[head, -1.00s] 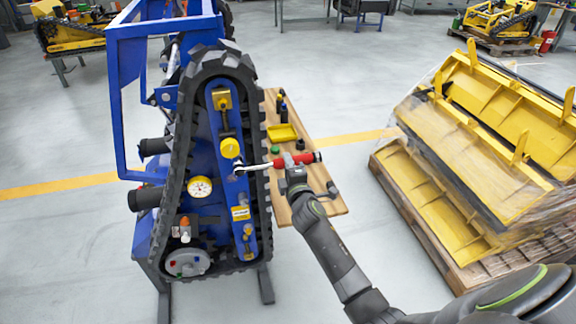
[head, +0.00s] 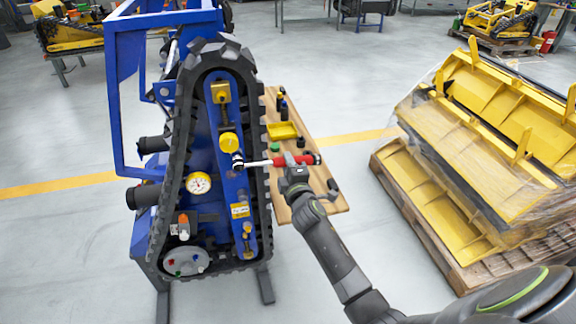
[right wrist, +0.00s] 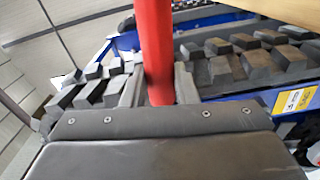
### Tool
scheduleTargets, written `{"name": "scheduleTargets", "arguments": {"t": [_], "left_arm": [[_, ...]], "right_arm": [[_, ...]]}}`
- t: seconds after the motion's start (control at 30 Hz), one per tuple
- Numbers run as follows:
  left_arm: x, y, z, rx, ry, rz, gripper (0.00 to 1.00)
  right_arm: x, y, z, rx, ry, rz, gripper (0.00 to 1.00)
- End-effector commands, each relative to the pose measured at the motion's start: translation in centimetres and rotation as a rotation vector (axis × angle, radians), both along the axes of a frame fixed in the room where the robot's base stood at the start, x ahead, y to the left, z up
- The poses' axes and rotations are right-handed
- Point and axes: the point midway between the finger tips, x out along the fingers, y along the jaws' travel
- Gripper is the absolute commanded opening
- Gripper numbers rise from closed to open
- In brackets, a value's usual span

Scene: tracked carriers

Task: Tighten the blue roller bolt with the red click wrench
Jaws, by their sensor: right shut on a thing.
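My right gripper (head: 296,167) is shut on the red handle of the click wrench (head: 309,158). The handle also shows upright between my fingers in the right wrist view (right wrist: 155,50). The wrench lies nearly level in the head view, its shaft pointing left across the black track. Its dark head is at the blue roller arm (head: 232,186), just below a yellow round cap. The roller bolt is not clearly visible there; I cannot tell whether the wrench head sits on it. My left gripper is not in view.
A wooden bench (head: 330,198) with a yellow tray (head: 283,131) and small dark parts stands right of the black track (head: 165,190). A blue frame (head: 112,100) rises at left. Wrapped yellow parts on a pallet (head: 460,245) stand at right. Grey floor between is clear.

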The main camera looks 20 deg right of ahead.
Motion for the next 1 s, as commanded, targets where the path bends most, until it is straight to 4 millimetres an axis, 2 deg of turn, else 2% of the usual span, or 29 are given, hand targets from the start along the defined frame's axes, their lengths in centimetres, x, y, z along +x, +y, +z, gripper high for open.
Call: {"name": "scheduleTargets", "arguments": {"t": [0.2,0.67,1.0], "left_arm": [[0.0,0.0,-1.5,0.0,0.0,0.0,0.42],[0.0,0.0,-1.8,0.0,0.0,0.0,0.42],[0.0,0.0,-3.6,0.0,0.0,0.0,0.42]], "right_arm": [[0.1,0.2,-1.0,0.06,-0.015,0.001,0.0],[0.1,0.2,-1.1,0.084,-0.019,0.002,0.0],[0.1,0.5,-2.3,0.164,-0.035,0.002,0.0]]}}
